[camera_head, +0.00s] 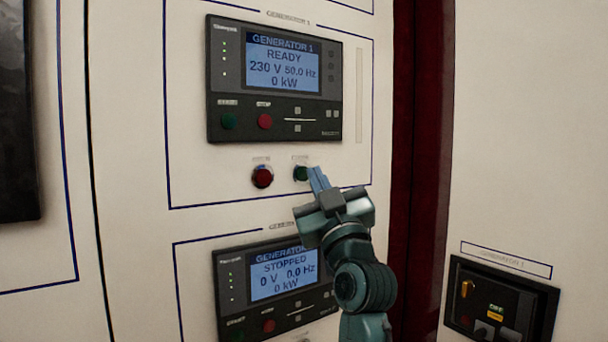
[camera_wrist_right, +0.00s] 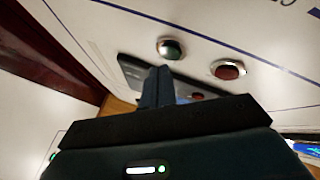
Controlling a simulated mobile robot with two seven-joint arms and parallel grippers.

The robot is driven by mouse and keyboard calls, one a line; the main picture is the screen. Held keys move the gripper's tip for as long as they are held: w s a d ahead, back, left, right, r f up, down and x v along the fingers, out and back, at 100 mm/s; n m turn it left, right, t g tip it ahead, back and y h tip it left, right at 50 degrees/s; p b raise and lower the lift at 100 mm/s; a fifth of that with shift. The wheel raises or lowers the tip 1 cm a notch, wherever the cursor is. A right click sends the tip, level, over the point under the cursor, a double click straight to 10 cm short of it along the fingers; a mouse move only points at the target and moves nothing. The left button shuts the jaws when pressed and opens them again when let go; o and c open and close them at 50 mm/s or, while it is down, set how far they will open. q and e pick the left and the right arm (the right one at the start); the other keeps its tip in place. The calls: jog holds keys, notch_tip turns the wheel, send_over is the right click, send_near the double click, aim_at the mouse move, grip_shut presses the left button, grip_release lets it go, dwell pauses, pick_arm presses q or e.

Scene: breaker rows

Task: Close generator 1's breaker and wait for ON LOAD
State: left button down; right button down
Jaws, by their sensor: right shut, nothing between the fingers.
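The generator 1 controller (camera_head: 275,82) is on the upper panel, and its screen (camera_head: 283,62) reads READY, 230 V, 50.0 Hz, 0 kW. Below it sit a red button (camera_head: 262,177) and a green button (camera_head: 301,173). My right gripper (camera_head: 318,180) is shut and empty, its fingertips just right of the green button; I cannot tell whether they touch it. In the right wrist view the green button (camera_wrist_right: 171,49) shows just beyond the fingers (camera_wrist_right: 156,85), with the red button (camera_wrist_right: 228,69) to its right. My left gripper is not in view.
A second controller (camera_head: 275,280) below reads STOPPED, 0 V, 0 kW, partly behind my right arm. A dark breaker unit (camera_head: 499,305) is at the lower right, past a dark red vertical strip (camera_head: 418,130). A dark panel (camera_head: 18,110) is at the left edge.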

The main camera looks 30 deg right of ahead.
jog(key=shift+w, duration=0.15)
dwell(0.6)
jog(key=shift+w, duration=0.3)
jog(key=shift+w, duration=0.4)
dwell(0.6)
jog(key=shift+s, duration=0.1)
jog(key=shift+s+p, duration=0.4)
jog(key=shift+s, duration=0.3)
jog(key=shift+s, duration=0.15)
jog(key=s, duration=0.4)
jog(key=shift+s+d+p, duration=0.2)
jog(key=shift+s+p, duration=0.15)
dwell(0.7)
